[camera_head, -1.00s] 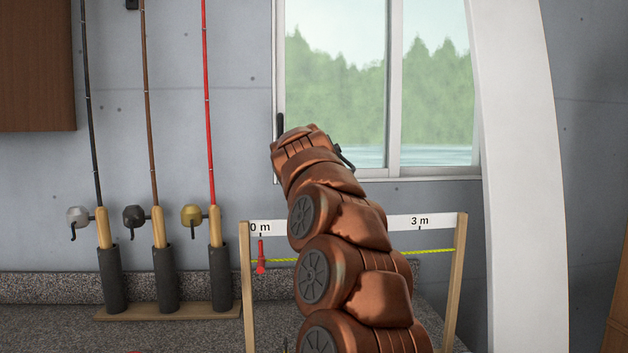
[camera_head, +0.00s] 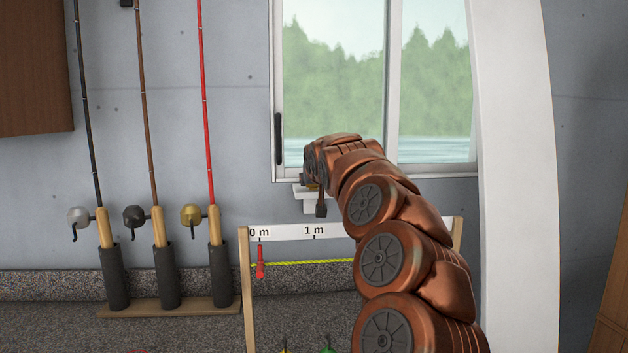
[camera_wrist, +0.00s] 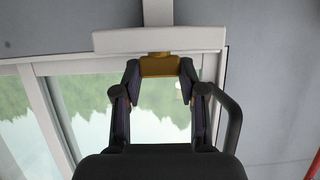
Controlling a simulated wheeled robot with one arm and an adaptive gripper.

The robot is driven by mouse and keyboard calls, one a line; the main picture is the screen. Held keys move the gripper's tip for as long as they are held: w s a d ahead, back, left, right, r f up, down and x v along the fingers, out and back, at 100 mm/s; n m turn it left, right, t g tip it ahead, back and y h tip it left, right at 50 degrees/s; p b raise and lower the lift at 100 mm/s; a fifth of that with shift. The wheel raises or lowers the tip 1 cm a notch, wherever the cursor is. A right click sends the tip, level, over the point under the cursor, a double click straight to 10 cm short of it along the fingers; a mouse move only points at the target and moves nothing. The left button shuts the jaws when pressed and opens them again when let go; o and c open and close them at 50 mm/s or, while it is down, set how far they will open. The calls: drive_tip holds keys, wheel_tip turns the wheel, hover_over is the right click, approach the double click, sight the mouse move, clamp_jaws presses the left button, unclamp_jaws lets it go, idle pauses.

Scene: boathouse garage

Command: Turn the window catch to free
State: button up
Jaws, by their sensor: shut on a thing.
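The window catch shows in the wrist view as an amber-yellow block (camera_wrist: 160,66) at the edge of a white mount (camera_wrist: 118,41). My gripper (camera_wrist: 159,74) has one finger on each side of this block and is shut on it. In the head view the white mount (camera_head: 308,207) sits under the window's lower left part. There my gripper (camera_head: 313,182) is at the mount, mostly hidden by my copper arm, and the catch is hardly visible. I cannot tell which setting the catch is at.
The sliding window (camera_head: 333,90) has a black handle (camera_head: 278,138) on its left frame. Several rods stand at left, including a red rod (camera_head: 206,100). A measuring rack (camera_head: 285,232) with a yellow cord stands below. A white curved post (camera_head: 515,170) rises at right.

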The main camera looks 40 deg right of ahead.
drive_tip(key=o, duration=1.2)
drive_tip(key=shift+c, duration=0.2)
drive_tip(key=shift+s+a+r, duration=0.1)
drive_tip(key=v, duration=1.1)
drive_tip(key=shift+s+a, duration=0.2)
drive_tip(key=shift+s, duration=0.1)
drive_tip(key=shift+r, duration=0.15)
